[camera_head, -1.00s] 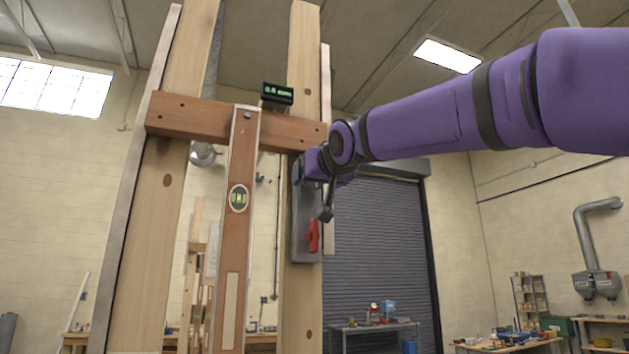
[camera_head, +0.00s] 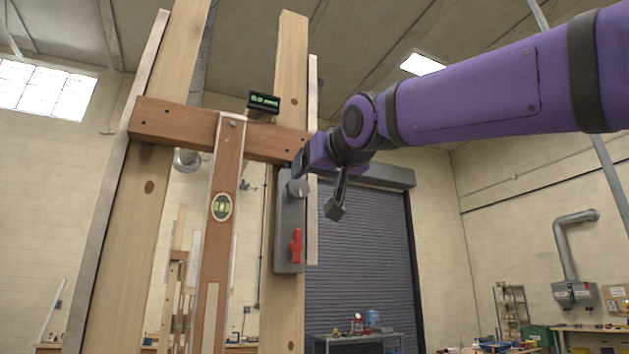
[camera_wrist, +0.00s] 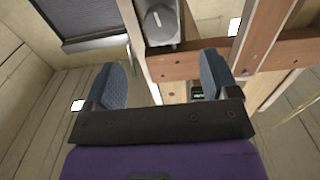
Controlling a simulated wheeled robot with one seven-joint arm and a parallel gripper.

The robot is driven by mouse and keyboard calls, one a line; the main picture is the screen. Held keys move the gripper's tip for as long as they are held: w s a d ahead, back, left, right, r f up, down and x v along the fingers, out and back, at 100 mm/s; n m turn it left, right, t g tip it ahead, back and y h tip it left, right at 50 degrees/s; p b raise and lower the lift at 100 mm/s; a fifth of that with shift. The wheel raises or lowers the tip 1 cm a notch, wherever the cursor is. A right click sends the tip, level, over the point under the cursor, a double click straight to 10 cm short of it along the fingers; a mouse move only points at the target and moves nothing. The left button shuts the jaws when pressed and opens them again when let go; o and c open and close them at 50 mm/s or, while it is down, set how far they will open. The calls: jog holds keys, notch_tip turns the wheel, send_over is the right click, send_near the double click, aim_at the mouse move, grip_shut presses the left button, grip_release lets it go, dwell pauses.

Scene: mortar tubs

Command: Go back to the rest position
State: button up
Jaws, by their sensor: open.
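My gripper (camera_head: 303,162) is at the end of my purple arm, just right of the wooden frame and close to the top of a grey box. In the wrist view my gripper (camera_wrist: 160,78) has its two blue-grey pads wide apart, with nothing held between them. The grey box (camera_head: 288,220) is fixed to the right post and bears a round grey knob (camera_head: 297,188) and a red handle (camera_head: 296,246). In the wrist view the knob (camera_wrist: 158,18) shows beyond the fingers. I cannot tell from the head view whether the gripper touches the box.
The frame has two tall posts, a reddish crossbeam (camera_head: 175,124) and a hanging plank with a level vial (camera_head: 221,207). A roller door (camera_head: 355,260) and benches stand behind. Space right of the frame looks clear.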

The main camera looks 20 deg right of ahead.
jog(key=s+d+f+g, duration=0.2)
jog(key=s+f+g, duration=0.2)
jog(key=f, duration=1.1)
jog(key=s+d+f+g, duration=0.2)
jog(key=s+f+g, duration=0.2)
jog(key=s+f, duration=0.4)
jog(key=s+d+f+g, duration=0.2)
jog(key=s+f+g, duration=0.2)
jog(key=f, duration=1.8)
jog(key=shift+s+d+f+g, duration=0.2)
jog(key=shift+s+d+g, duration=0.2)
jog(key=shift+s, duration=0.55)
